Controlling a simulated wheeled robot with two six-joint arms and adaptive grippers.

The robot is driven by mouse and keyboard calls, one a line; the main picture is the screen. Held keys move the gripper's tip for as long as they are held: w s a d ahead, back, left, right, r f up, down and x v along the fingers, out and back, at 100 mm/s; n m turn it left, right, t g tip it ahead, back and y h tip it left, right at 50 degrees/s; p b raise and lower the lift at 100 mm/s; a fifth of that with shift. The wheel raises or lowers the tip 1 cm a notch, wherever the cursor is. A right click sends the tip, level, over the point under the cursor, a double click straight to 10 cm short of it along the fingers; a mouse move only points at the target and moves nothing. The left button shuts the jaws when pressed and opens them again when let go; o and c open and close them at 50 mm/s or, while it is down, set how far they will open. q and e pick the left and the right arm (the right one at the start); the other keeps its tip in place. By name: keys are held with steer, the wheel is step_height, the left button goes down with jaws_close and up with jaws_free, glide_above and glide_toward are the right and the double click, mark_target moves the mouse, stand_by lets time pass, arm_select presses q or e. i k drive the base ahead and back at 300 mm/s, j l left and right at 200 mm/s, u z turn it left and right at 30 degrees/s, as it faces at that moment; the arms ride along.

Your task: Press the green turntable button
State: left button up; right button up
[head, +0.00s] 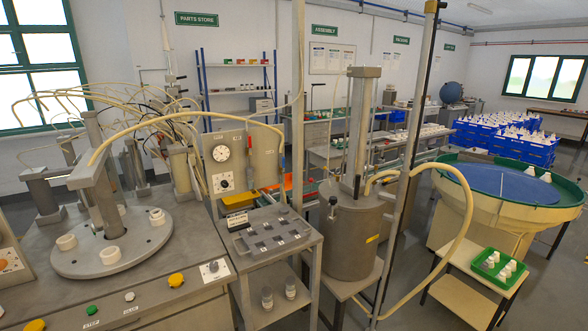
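The green button (91,310) is a small round cap on the front part of the grey bench at the lower left, with a small label below it that is too small to read surely. The turntable (150,239) is a round grey disc behind it, with several white cup-like holders on it and a grey column at its middle. Nothing touches the green button. Neither of my grippers shows in the head view.
A white button (129,297) and yellow knobs, one at the right (176,280), sit near the green button. A gauge panel (222,160) and a trolley with a slotted tray (270,234) stand to the right. Hoses arch over the turntable.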

mark_target(92, 309)
steer(key=u, duration=1.5)
